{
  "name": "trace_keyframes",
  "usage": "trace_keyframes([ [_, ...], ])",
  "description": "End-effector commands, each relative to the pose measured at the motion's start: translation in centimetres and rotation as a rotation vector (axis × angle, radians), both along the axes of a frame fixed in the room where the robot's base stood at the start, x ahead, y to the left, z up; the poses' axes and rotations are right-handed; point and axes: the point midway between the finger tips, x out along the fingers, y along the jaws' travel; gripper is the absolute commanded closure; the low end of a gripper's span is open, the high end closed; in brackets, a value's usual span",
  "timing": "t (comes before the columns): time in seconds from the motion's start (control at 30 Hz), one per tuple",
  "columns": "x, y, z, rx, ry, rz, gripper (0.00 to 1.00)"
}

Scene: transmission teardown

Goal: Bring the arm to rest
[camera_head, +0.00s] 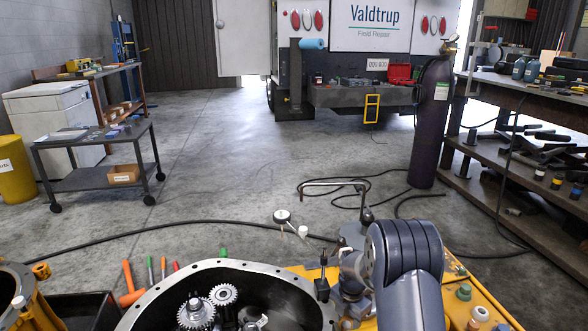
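My arm, grey with a ribbed dark joint, rises from the lower edge right of centre in the head view. It covers part of the yellow-orange work surface (487,308). I can make out no gripper fingers; whether they are hidden behind the arm or outside the picture I cannot tell. An open transmission housing (140,312) with a pale rim is at the bottom, left of my arm. Metal gears (222,294) lie inside it. Small metal fittings crowd the gap between the housing and my arm.
A dial gauge (281,216) on a jointed stand is just beyond the housing. A dark gas cylinder (430,125) and a loaded workbench (530,100) stand right. A grey cart (100,142) stands left. Hoses cross the floor; the middle floor is largely clear up to the truck.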

Motion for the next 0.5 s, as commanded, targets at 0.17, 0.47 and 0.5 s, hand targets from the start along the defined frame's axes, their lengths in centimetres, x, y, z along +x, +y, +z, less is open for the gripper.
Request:
trace_keyframes([
  [0.17,0.3,0.0,4.9,0.0,-0.011,0.0,0.54],
  [0.47,0.3,0.0,10.9,0.001,-0.01,0.0,0.54],
  [0.5,0.3,0.0,11.6,0.001,-0.01,0.0,0.54],
])
